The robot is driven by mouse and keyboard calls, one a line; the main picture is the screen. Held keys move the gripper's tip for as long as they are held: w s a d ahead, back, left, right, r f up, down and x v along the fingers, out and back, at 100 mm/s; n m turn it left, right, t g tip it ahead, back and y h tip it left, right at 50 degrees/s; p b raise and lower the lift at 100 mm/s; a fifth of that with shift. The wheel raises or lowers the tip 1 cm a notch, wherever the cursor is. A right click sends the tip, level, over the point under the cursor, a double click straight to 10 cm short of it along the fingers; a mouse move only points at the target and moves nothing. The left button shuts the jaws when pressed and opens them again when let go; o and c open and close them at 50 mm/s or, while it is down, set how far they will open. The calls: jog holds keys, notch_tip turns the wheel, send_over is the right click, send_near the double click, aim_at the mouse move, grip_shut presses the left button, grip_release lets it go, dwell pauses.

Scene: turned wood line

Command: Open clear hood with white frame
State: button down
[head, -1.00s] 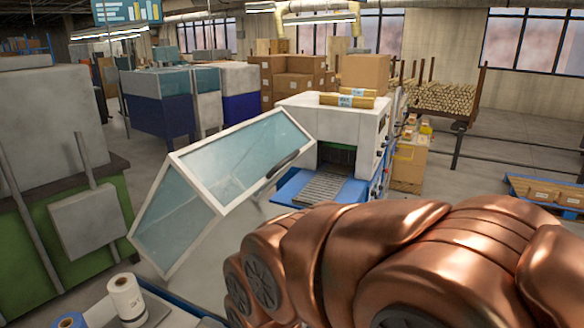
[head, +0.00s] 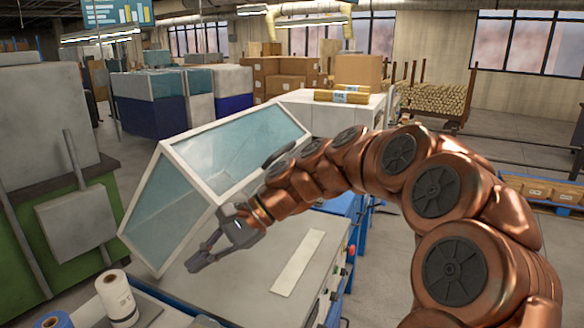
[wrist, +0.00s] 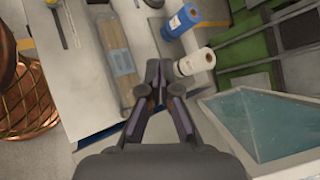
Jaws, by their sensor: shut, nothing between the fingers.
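The clear hood (head: 240,145) with a white frame stands tilted up above a grey worktop in the head view, with bluish see-through panels. Its dark handle (head: 277,154) is on the front edge, partly behind my arm. Part of the hood (wrist: 262,120) shows at the lower right of the wrist view. My gripper (head: 192,264) is shut and empty, pointing down and left in front of the hood's lower front corner. In the head view it overlaps the hood's edge; I cannot tell whether they touch. In the wrist view the fingertips (wrist: 156,72) meet over the worktop.
A white roll (head: 116,297) and a blue roll (head: 54,321) stand at the lower left. A pale strip (head: 298,262) lies on the grey worktop (head: 250,278). A green machine (head: 30,240) is at left. A white machine (head: 315,115) with gold rolls stands behind.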

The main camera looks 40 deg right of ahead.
jog(key=w+d+r+m+t+y+b, duration=0.1)
jog(key=w+d+m+t, duration=0.3)
jog(key=d, duration=0.5)
jog(key=w+d+r+m+t+y+b, duration=0.1)
jog(key=w+d+r+m+t, duration=0.15)
jog(key=w+d+m, duration=0.45)
jog(key=s+d+f+m+t+h+b, duration=0.1)
jog(key=d+m+t+h, duration=0.15)
jog(key=d, duration=0.95)
jog(key=s+d+f+m+t+h+b, duration=0.15)
jog(key=d+m+t, duration=0.25)
jog(key=d, duration=0.7)
jog(key=w+a+r+y+p, duration=0.1)
jog(key=w+a+r+p, duration=0.3)
jog(key=w, duration=0.6)
jog(key=shift+w+a+r+t+p, duration=0.25)
jog(key=shift+a+p, duration=0.2)
jog(key=shift+a, duration=0.6)
jog(key=shift+s+n, duration=0.1)
jog(key=shift+n, duration=0.15)
